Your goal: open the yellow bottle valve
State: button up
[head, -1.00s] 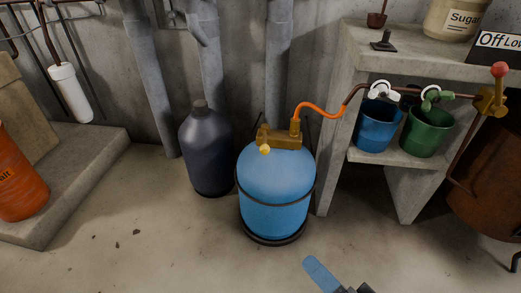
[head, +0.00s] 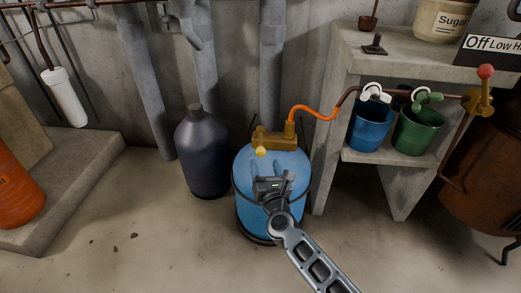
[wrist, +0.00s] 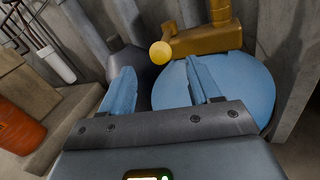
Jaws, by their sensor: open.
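The yellow valve knob (head: 261,151) sits on the front of a brass fitting (head: 274,138) on top of the blue gas bottle (head: 243,203). In the wrist view the round yellow knob (wrist: 161,53) shows just beyond and between my fingertips, with the brass fitting (wrist: 208,40) to its right. My gripper (head: 268,168) is in front of the bottle's upper part, a little below the knob in the head view. Its two blue fingers (wrist: 158,75) are apart with nothing between them. I cannot tell the exact gap to the knob. My gripper hides part of the bottle's front.
An orange hose (head: 315,112) runs from the fitting to a pipe on the right. A dark bottle (head: 203,160) stands close on the left. A concrete shelf (head: 333,150) with blue (head: 366,130) and green (head: 417,132) buckets stands right. The floor at front left is clear.

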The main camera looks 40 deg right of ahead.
aim_at(262, 155)
jog(key=shift+b+x, duration=0.75)
jog(key=shift+x, duration=3.25)
jog(key=shift+c, duration=0.2)
grip_shut()
